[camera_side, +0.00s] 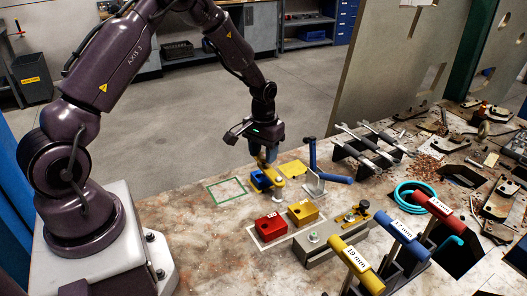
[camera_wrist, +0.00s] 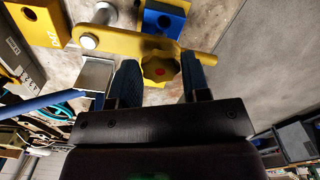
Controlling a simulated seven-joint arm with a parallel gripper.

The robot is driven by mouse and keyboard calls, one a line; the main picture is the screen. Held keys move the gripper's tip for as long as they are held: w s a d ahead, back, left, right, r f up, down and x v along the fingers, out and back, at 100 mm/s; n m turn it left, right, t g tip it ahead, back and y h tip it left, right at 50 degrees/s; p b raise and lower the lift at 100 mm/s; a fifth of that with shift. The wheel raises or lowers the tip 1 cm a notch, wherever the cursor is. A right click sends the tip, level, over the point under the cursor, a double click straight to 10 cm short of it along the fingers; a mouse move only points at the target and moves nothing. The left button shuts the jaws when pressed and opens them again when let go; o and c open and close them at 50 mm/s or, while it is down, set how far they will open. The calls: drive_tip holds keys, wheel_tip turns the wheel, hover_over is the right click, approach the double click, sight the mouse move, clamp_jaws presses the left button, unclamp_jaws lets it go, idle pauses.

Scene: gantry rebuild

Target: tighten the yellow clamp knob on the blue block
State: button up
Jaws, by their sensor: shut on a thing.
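How tight the knob is cannot be seen.
A blue-handled toggle clamp (camera_side: 333,178) stands close right of my gripper. A red block (camera_side: 271,227) and a yellow block (camera_side: 302,213) lie in front. A green outlined square (camera_side: 227,190) on the left is empty. T-handled tools (camera_side: 356,262) stand front right.

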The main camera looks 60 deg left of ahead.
sight(263, 156)
drive_tip(key=o, duration=0.8)
drive_tip(key=shift+c, duration=0.2)
drive_tip(key=shift+r, duration=0.1)
wheel_tip(263, 156, up, 13)
drive_tip(key=s+d+r+m+t, duration=0.2)
drive_tip(key=s+d+r, duration=0.4)
drive_tip(key=s, duration=0.4)
drive_tip(key=s+d+r+m+t, duration=0.2)
drive_tip(key=s+d+r, duration=0.5)
drive_tip(key=s, duration=0.4)
drive_tip(key=shift+d+r+m+t, duration=0.2)
drive_tip(key=shift+r+m+t, duration=0.2)
drive_tip(key=shift+t, duration=0.4)
